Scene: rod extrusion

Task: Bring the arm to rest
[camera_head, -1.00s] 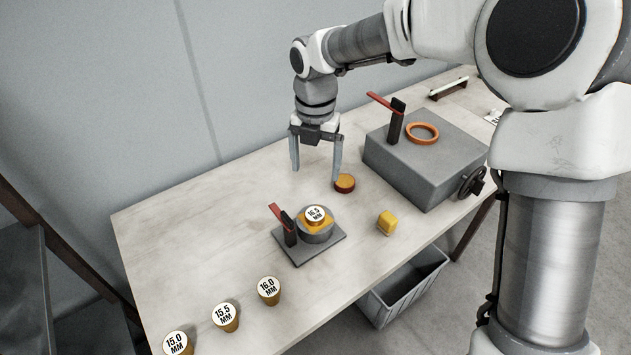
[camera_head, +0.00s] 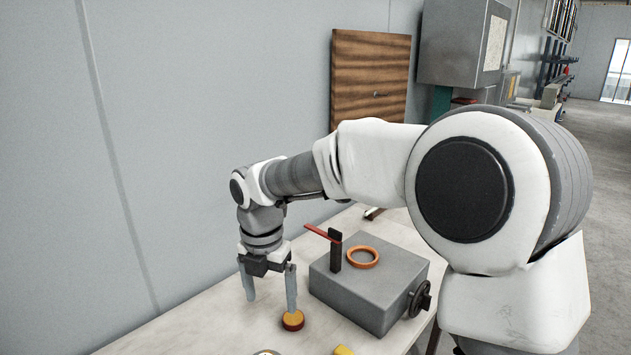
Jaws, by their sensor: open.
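My gripper (camera_head: 268,306) points down over the workbench (camera_head: 205,318), in front of the grey wall. Its two fingers are spread wide with nothing between them. The right fingertip overlaps a small round orange-brown piece (camera_head: 292,320) in the picture; I cannot tell whether they touch. My arm (camera_head: 375,160) reaches across from the right, bent down at the wrist.
A grey block machine (camera_head: 370,300) with a red-handled clamp (camera_head: 335,246), an orange ring (camera_head: 362,257) and a side handwheel (camera_head: 420,299) stands right of my gripper. A yellow piece (camera_head: 344,350) shows at the bottom edge. A wooden panel (camera_head: 370,80) and grey cabinet (camera_head: 462,45) are behind.

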